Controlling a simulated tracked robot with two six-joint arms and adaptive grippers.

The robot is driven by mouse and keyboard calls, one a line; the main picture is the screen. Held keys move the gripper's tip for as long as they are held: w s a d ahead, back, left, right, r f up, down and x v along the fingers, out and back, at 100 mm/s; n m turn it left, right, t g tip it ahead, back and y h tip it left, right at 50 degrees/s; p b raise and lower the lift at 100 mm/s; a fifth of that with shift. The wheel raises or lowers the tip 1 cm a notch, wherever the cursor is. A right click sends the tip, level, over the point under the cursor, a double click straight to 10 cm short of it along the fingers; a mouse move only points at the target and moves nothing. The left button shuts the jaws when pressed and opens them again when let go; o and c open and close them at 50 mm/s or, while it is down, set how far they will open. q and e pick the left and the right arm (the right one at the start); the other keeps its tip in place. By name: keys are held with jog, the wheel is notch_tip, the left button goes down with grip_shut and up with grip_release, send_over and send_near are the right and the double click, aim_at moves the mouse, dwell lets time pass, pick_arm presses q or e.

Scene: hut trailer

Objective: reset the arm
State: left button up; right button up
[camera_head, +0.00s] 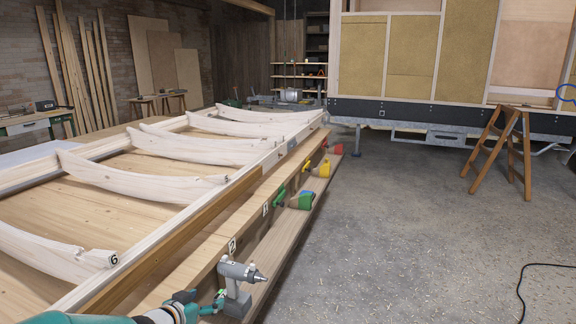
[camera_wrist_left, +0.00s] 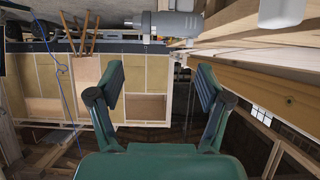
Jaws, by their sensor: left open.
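My left gripper (camera_head: 208,304) is at the bottom left of the head view, low beside the workbench edge. In the left wrist view its two green fingers (camera_wrist_left: 160,82) stand wide apart with nothing between them. A grey drill-like tool (camera_head: 240,284) stands upright on the lower ledge, just right of my gripper, its tip pointing right. Its grey body also crosses the top of the left wrist view (camera_wrist_left: 172,24). In the head view, the gripper and tool handle sit close together; I cannot tell if they touch. My right gripper is not in view.
The long bench (camera_head: 165,240) carries curved white timbers (camera_head: 155,180). Along its side ledge stand green (camera_head: 302,200), yellow (camera_head: 322,169) and red (camera_head: 336,149) tools. A wooden stepladder (camera_head: 504,150) stands at the right. The grey floor (camera_head: 410,230) is mostly clear, with a black cable (camera_head: 524,285).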

pick_arm(q)
jog(key=s+d+f+n+g+b, duration=0.1)
jog(key=s+d+f+b, duration=0.1)
jog(key=s+f, duration=0.35)
jog(key=s+d+f+g+b, duration=0.2)
jog(key=f+b, duration=0.1)
jog(key=f, duration=0.6)
jog(key=s+d+f+n+g+b, duration=0.1)
jog(key=s+d+f+b, duration=0.1)
jog(key=s+f, duration=0.35)
jog(key=s+d+f+n+g+b, duration=0.2)
jog(key=s+d+f+g, duration=0.1)
jog(key=s+f, duration=0.85)
jog(key=s+f+n+g, duration=0.2)
jog(key=s+f+g, duration=0.2)
jog(key=s, duration=1.1)
notch_tip(320, 180, up, 21)
jog(key=p, duration=1.9)
jog(key=shift+w+d+p, duration=0.15)
jog(key=shift+w+p, duration=0.2)
jog(key=shift+w, duration=0.1)
